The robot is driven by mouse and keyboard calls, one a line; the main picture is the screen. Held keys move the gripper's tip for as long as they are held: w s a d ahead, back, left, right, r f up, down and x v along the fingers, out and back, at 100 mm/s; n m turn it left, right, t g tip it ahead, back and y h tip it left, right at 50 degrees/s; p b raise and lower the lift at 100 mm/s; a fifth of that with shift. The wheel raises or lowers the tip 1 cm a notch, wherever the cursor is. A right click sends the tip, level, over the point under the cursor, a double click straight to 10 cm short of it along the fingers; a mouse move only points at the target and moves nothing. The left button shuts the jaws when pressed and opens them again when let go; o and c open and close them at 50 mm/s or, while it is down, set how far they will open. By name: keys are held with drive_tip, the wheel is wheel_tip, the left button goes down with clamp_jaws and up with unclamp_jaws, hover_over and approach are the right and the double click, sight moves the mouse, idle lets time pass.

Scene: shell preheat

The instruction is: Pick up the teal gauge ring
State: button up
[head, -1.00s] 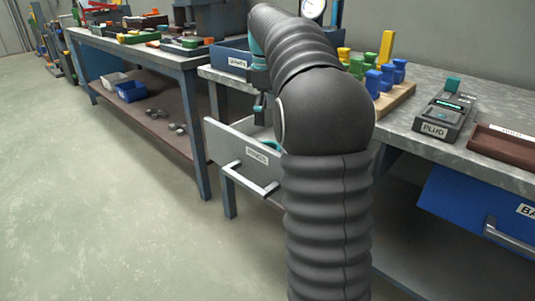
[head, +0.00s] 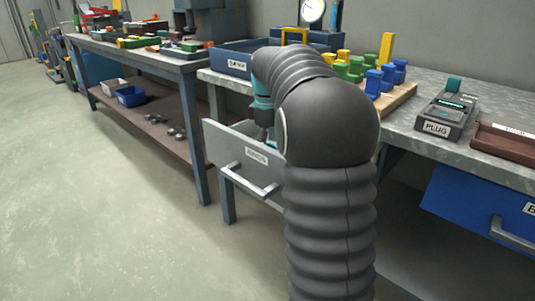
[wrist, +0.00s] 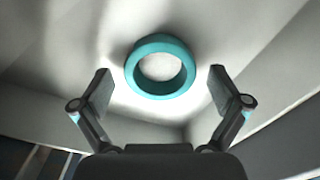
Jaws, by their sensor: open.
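The teal gauge ring (wrist: 160,92) lies flat on the pale floor of the open drawer in the wrist view. My gripper (wrist: 160,80) is open above it, with one finger on each side of the ring and space between the ring and both fingers. The fingers do not touch it. In the head view my arm reaches down into the open grey drawer (head: 232,150), and the ring is hidden behind the drawer front and my arm.
The drawer walls (wrist: 262,80) stand close around my gripper. The workbench (head: 420,150) above holds a wooden board with coloured pegs (head: 398,100), a plug device (head: 446,116) and a brown tray (head: 505,142). A blue drawer (head: 480,205) is at the right.

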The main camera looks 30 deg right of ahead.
drive_tip(key=c, duration=1.3)
drive_tip(key=shift+r, duration=0.15)
